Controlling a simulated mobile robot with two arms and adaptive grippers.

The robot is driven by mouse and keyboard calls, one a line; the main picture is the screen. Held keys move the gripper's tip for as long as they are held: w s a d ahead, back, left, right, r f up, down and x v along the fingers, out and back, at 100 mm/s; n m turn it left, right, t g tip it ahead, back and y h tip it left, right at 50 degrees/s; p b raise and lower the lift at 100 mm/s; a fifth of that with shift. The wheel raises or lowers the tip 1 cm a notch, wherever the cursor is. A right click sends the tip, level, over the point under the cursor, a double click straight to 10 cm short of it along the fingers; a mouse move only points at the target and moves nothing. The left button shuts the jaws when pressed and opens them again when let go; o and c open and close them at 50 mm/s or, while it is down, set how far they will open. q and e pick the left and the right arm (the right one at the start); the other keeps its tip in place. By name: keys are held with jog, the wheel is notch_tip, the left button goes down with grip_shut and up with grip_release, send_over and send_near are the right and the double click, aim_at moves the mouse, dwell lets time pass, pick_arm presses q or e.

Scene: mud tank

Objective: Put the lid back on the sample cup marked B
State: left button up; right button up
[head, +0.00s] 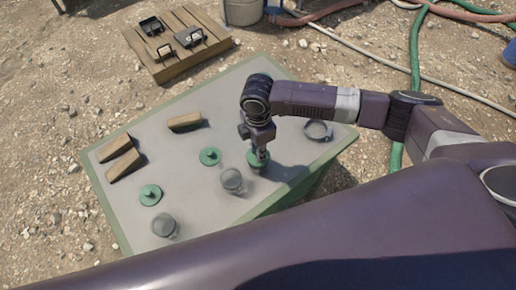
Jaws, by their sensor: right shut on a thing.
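My right gripper (259,150) points down over the table (205,200) and is shut on a green lid (258,160). Whether this lid touches the table top is hard to tell. Three grey cups stand on the table: one (318,130) right of the gripper, one (232,181) in front and to its left, and one (165,226) near the front left corner. I cannot read a letter on any cup. Two more green lids with knobs lie on the table, one (209,156) left of the gripper and one (150,195) further left. My left gripper is out of view.
Wooden wedges lie on the table, one (185,122) at the back and two (120,157) at the left. A wooden pallet (175,68) with dark handled items lies on the gravel behind. Hoses (415,60) and a metal bucket (242,12) are further back.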

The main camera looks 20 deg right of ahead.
jog(key=shift+p, duration=0.4)
dwell(0.5)
dwell(0.3)
jog(key=o, duration=1.3)
notch_tip(320, 180, up, 7)
jog(key=p, duration=0.7)
jog(key=shift+p, duration=0.4)
jog(key=shift+c, duration=0.2)
